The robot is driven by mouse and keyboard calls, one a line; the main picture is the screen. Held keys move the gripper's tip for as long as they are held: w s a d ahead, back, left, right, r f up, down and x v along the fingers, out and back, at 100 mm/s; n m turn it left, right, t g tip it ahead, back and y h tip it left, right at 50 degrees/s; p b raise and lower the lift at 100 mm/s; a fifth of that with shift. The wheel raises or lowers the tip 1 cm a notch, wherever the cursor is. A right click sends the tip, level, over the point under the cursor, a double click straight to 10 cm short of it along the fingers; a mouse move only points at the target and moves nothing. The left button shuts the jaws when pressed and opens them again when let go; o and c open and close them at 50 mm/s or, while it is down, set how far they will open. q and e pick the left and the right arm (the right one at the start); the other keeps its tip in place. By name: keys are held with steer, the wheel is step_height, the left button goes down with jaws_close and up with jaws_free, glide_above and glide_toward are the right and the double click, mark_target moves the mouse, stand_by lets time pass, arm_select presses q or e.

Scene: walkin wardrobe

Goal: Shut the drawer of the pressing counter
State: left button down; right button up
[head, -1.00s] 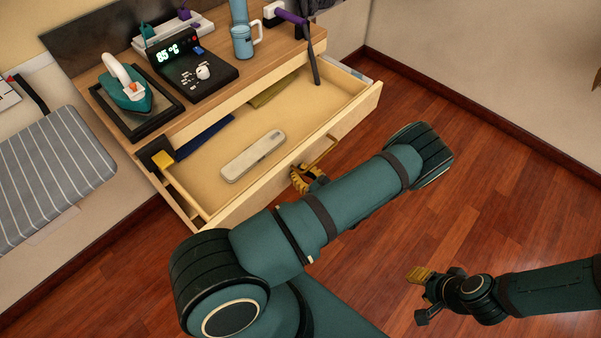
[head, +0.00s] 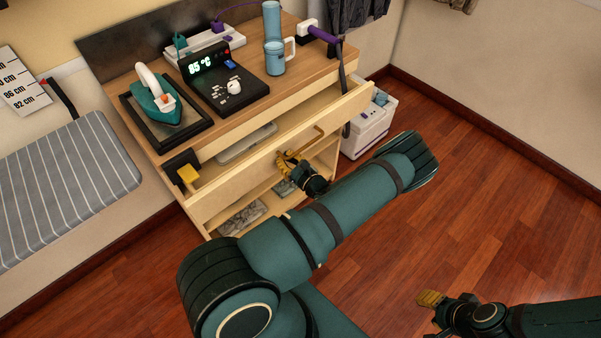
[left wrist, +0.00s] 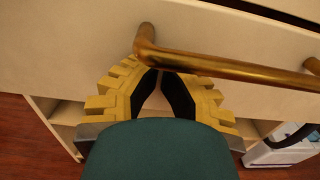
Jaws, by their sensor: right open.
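The pressing counter (head: 300,75) has a light wooden drawer (head: 290,145) that is partly open, its front still out from the counter. The drawer has a brass bar handle (head: 303,147), which also crosses the left wrist view (left wrist: 230,68). My left gripper (head: 285,160) is against or very near the drawer front, by the handle's left end. In the left wrist view its yellow fingertips (left wrist: 157,70) meet just under the bar, with nothing seen between them. My right gripper (head: 430,310) is open and empty over the floor at the lower right, far from the drawer.
A grey case (head: 246,142) lies inside the drawer. An iron (head: 160,103), a temperature unit (head: 225,85) and a blue mug (head: 275,58) stand on the counter top. A dark strap (head: 344,90) hangs over the drawer's right end. A white box (head: 368,125) stands right of the counter.

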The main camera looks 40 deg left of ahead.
mark_target(267, 142)
arm_select(q)
steer(key=a, duration=0.9)
steer(key=shift+w+a, duration=0.2)
steer(key=shift+w, duration=0.15)
steer(key=shift+a, duration=0.15)
arm_select(e)
steer(key=shift+d+f, duration=0.1)
steer(key=shift+f, duration=0.15)
arm_select(q)
steer(key=shift+a+r, duration=0.1)
steer(key=shift+r, duration=0.05)
steer(key=shift+w+d, duration=0.1)
steer(key=shift+d, duration=0.15)
steer(key=d, duration=0.4)
steer(key=s+d, duration=0.1)
steer(key=d, duration=0.2)
steer(key=shift+r+p, duration=0.1)
steer(key=shift+p, duration=0.2)
steer(key=d, duration=0.7)
steer(key=shift+f+p, duration=0.3)
steer(key=shift+p, duration=0.1)
arm_select(e)
steer(key=shift+s+d+r, duration=0.3)
steer(key=shift+s+r, duration=0.15)
steer(key=shift+s, duration=0.05)
steer(key=shift+s+d+r, duration=0.25)
steer(key=shift+s+r, duration=0.2)
steer(key=shift+s, duration=0.05)
arm_select(q)
steer(key=shift+s, duration=0.15)
